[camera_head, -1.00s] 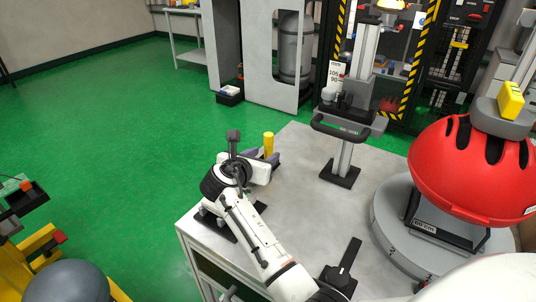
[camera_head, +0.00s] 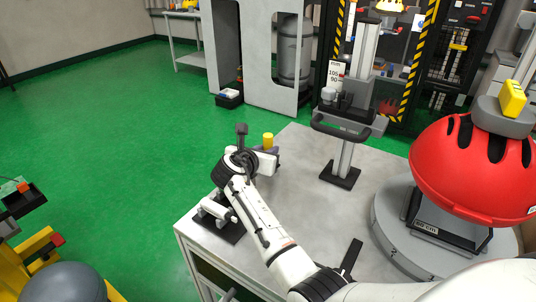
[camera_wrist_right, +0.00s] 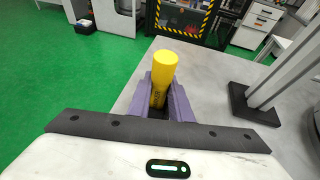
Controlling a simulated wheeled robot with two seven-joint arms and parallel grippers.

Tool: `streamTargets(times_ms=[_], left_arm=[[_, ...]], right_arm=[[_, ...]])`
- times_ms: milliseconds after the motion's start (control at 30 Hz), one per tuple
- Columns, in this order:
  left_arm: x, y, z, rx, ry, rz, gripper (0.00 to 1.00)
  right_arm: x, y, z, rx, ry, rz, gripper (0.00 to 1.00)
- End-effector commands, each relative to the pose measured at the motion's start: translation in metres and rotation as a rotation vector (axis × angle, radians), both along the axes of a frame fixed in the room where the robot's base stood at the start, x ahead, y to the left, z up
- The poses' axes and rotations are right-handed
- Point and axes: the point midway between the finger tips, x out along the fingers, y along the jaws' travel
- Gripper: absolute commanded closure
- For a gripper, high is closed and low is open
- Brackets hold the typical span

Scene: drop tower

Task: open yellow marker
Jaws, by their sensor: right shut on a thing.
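The yellow marker (camera_head: 267,140) stands upright near the far left edge of the grey table, with its lower part hidden by my wrist. My right gripper (camera_head: 269,150) is at it, arm reaching in from below. In the right wrist view the marker (camera_wrist_right: 162,76) rises between the two purple-grey fingers (camera_wrist_right: 163,100), which are shut on its body. Its rounded top sticks out above them and dark lettering shows on its side. Its lower end is hidden. My left gripper is not in view.
A white fixture on a black base (camera_head: 231,233) stands at the table's left edge, beside my arm. A upright stand with a black base (camera_head: 340,174) is behind right. A red helmet (camera_head: 470,165) sits at the right. The middle of the table (camera_head: 310,205) is clear.

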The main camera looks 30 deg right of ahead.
Motion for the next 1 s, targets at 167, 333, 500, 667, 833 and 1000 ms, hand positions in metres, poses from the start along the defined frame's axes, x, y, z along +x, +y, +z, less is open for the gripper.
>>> streamTargets(times_ms=[167, 333, 500, 667, 833, 1000], left_arm=[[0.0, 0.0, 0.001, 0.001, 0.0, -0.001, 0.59], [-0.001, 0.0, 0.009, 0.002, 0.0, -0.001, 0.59], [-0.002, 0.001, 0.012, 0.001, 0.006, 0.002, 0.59], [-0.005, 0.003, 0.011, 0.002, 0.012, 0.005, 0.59], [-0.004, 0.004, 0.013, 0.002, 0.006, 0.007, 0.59], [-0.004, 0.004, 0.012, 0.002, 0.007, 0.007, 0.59]], right_arm=[[0.0, 0.0, 0.005, 0.0, -0.002, 0.001, 1.0], [0.0, 0.0, 0.032, 0.0, -0.005, -0.001, 1.0], [0.0, 0.0, 0.068, -0.001, -0.005, -0.002, 1.0], [0.0, 0.0, 0.091, -0.001, -0.003, -0.001, 1.0], [0.0, 0.0, 0.1, -0.001, -0.001, 0.0, 1.0], [0.0, 0.0, 0.1, 0.0, 0.0, 0.0, 1.0]])
